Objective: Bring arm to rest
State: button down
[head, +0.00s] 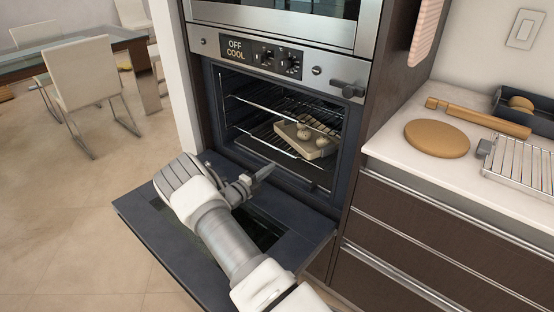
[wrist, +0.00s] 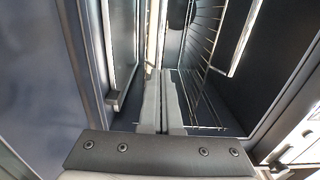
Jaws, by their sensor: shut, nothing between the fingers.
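My gripper (head: 264,172) is in front of the lower oven, above its lowered door (head: 290,240), with its fingers pointing toward the oven opening. In the wrist view my gripper's fingers (wrist: 162,130) lie side by side, shut and empty. The oven cavity (head: 240,110) is open, and its racks also show in the wrist view (wrist: 208,50). A tray (head: 318,150) with a few round pale items sits on an oven rack, apart from my gripper. My arm reaches over the door from the lower right and hides part of it.
The oven panel (head: 264,54) reads OFF and COOL. On the right counter are a round wooden board (head: 437,138), a rolling pin (head: 480,118), a wire rack (head: 522,165) and a dark pan (head: 540,118). Chairs (head: 90,75) and a glass table stand at the left, with clear floor before them.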

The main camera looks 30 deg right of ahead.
jog(key=p+v, duration=0.1)
jog(key=v, duration=0.5)
jog(key=shift+s+a, duration=0.15)
jog(key=shift+a, duration=0.1)
